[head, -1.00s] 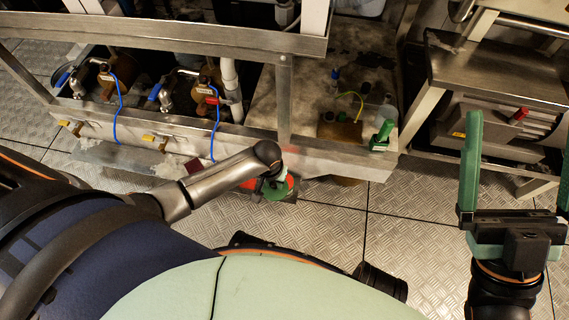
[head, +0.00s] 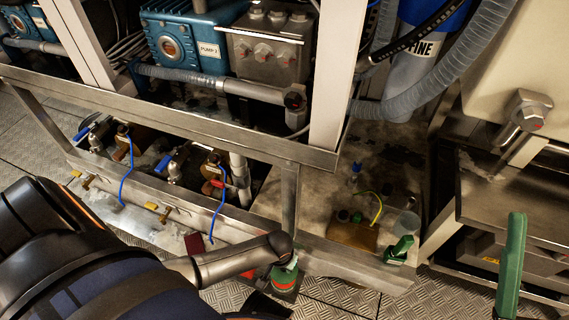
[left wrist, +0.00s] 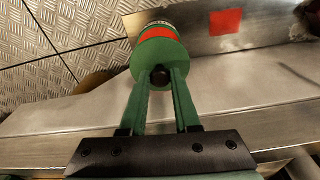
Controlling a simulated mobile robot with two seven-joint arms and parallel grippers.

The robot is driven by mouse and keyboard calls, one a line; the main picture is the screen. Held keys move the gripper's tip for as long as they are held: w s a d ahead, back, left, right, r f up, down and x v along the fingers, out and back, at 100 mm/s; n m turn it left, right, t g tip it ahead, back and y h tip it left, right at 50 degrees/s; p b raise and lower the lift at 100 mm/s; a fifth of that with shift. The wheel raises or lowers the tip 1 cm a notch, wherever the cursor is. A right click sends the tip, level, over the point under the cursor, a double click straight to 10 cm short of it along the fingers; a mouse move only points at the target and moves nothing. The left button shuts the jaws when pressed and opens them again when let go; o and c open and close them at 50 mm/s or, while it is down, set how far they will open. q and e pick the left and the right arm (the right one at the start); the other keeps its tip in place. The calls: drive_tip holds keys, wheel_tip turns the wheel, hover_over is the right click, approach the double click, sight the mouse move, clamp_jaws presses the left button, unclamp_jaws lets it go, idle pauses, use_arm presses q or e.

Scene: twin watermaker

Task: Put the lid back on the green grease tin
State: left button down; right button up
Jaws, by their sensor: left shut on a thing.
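My left gripper (left wrist: 161,78) is shut on the dark knob (left wrist: 160,74) at the middle of a round green lid (left wrist: 146,66). The grease tin (left wrist: 157,34), green with a red-orange band and a pale label strip, lies right behind the lid, in line with it. I cannot tell whether the lid rests on the tin or is a little apart. In the head view the tin (head: 285,281) shows below the bench's front edge, under my left gripper (head: 284,264), with its top partly hidden. My right gripper stands at the right edge; only one green finger shows, with nothing beside it.
The steel bench front (head: 335,262) runs close behind the tin. Valves with blue cables are at left. A dark red patch (head: 194,244) is on the bench front.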

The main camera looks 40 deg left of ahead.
sight(283, 272)
use_arm(q)
wheel_tip(283, 272, down, 3)
drive_tip(key=b, duration=0.3)
drive_tip(key=shift+f+b, duration=0.2)
drive_tip(key=shift+b, duration=0.15)
drive_tip(key=shift+f+b, duration=0.6)
drive_tip(key=shift+f, duration=0.45)
use_arm(e)
wheel_tip(283, 272, down, 6)
drive_tip(key=shift+w+a+g, duration=0.2)
drive_tip(key=shift+a+g, duration=0.1)
drive_tip(key=shift+a, duration=0.1)
use_arm(q)
drive_tip(key=shift+s+p, duration=0.1)
drive_tip(key=shift+p, duration=0.3)
use_arm(e)
drive_tip(key=shift+r, duration=0.3)
use_arm(q)
drive_tip(key=shift+p, duration=0.3)
use_arm(e)
drive_tip(key=shift+r, duration=0.3)
use_arm(q)
drive_tip(key=shift+f, duration=0.15)
use_arm(e)
drive_tip(key=shift+r, duration=0.15)
use_arm(q)
drive_tip(key=shift+p, duration=0.4)
use_arm(e)
drive_tip(key=shift+r, duration=0.25)
